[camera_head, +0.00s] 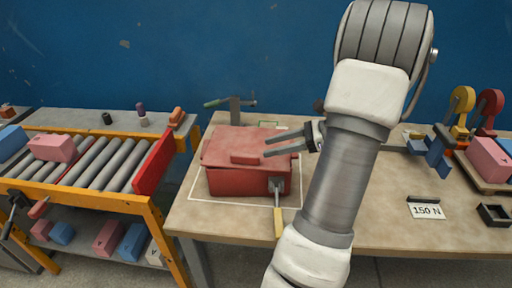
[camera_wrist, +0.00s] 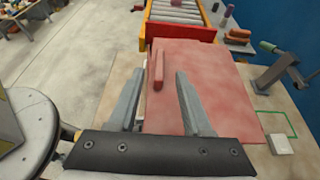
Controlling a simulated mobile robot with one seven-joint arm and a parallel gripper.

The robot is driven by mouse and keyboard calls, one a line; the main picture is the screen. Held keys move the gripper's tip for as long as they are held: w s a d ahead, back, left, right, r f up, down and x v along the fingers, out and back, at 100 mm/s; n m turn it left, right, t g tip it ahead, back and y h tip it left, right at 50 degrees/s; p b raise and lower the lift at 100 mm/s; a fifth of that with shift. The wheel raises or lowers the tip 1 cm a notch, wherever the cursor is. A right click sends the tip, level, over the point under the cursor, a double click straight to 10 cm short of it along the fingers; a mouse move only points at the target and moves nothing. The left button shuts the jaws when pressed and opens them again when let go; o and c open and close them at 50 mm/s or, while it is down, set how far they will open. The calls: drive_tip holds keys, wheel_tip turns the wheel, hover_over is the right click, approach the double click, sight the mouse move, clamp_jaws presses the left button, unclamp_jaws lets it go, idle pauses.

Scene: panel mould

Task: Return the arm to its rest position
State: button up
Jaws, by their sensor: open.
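My gripper (camera_head: 284,147) is open and empty, with its two fingers pointing left above the right part of the red mould box (camera_head: 236,182). In the wrist view the gripper (camera_wrist: 160,100) has its fingers spread over the red lid (camera_wrist: 205,75), with a raised red bar (camera_wrist: 158,69) just beyond them. I cannot tell the exact height of the fingers above the lid. The box stands on the workbench inside a white outline, and its lid lies on top. My arm crosses the middle right of the head view and hides part of the bench.
A roller conveyor (camera_head: 100,165) with a red end plate (camera_head: 153,162) stands at the left. A toggle clamp (camera_head: 234,108) is behind the box. A yellow-handled tool (camera_head: 278,222) is at its front. A card marked 150 N (camera_head: 427,211) lies on the right bench.

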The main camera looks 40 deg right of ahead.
drive_tip(key=shift+v, duration=1)
